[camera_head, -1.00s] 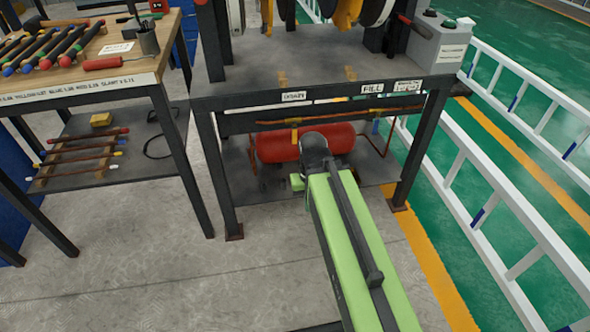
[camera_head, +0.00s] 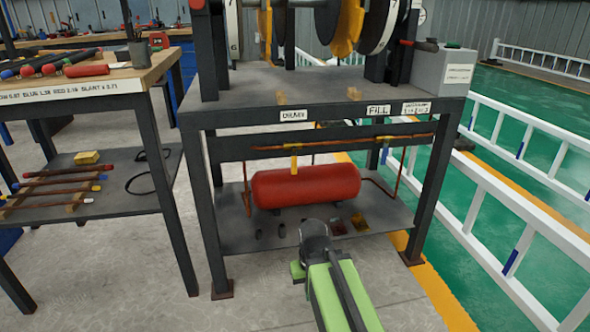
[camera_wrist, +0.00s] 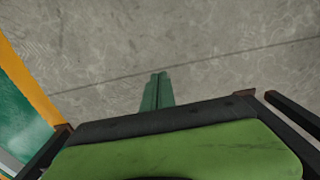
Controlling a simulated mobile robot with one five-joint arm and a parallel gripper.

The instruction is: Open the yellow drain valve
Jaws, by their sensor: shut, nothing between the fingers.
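The yellow drain valve handle (camera_head: 294,159) hangs roughly upright below a copper pipe (camera_head: 340,142) under the bench top. It sits under the white label reading DRAIN (camera_head: 293,115), just above and in front of the red tank (camera_head: 306,185). In the wrist view my gripper (camera_wrist: 158,75) has its green fingers together, with nothing between them, over bare floor. In the head view my green arm stands in front of the lower shelf, below and apart from the valve. The fingers are hidden there.
The bench's dark legs (camera_head: 206,215) flank the tank. A blue valve handle (camera_head: 385,152) hangs under the FILL label (camera_head: 377,110). Small dark items lie on the lower shelf (camera_head: 236,240). A white railing (camera_head: 500,205) runs at right; a wooden table (camera_head: 150,75) stands at left.

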